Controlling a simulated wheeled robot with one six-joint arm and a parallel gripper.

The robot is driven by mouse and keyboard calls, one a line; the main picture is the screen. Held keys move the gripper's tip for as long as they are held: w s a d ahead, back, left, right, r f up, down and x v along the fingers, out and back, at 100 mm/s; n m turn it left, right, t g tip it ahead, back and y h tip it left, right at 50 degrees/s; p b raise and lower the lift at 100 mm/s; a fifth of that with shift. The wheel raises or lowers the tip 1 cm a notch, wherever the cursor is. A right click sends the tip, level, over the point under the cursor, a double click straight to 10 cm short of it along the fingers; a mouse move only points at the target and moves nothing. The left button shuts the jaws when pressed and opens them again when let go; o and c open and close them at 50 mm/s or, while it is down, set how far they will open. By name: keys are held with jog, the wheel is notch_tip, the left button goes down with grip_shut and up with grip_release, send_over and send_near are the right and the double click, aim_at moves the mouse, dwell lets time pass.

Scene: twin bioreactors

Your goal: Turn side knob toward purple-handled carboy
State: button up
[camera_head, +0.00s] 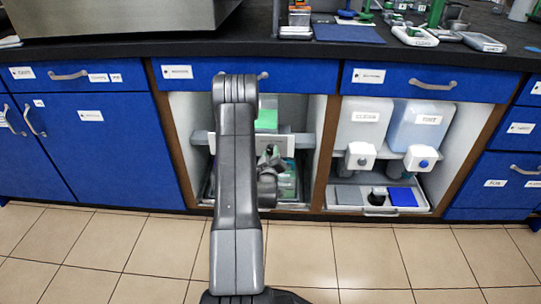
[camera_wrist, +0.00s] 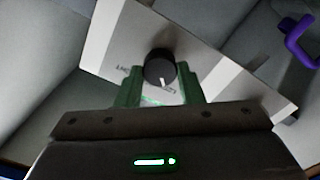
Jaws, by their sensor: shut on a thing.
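In the wrist view, a round black knob (camera_wrist: 159,64) with a white pointer line stands on a pale, tilted panel (camera_wrist: 112,38) with small printed text. The pointer line is on the knob's lower side, toward my gripper. My gripper (camera_wrist: 160,80) has green fingers on both sides of the knob and is shut on it. A purple handle (camera_wrist: 299,44) shows at the upper right; the carboy it belongs to is only partly in view. In the head view, my arm reaches into the open middle bay and hides the knob and most of the gripper.
In the right bay stand two labelled containers (camera_head: 361,125) with white knob units (camera_head: 360,157) above a tray (camera_head: 380,211). The tiled floor (camera_head: 330,265) in front is clear.

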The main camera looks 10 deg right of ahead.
jog(key=o, duration=1)
jog(key=p+v, duration=0.3)
jog(key=v, duration=1)
jog(key=shift+s, duration=0.4)
jog(key=shift+w+a, duration=0.1)
jog(key=b+x, duration=0.3)
jog(key=x, duration=1)
jog(key=shift+w, duration=0.35)
jog(key=shift+s, duration=0.15)
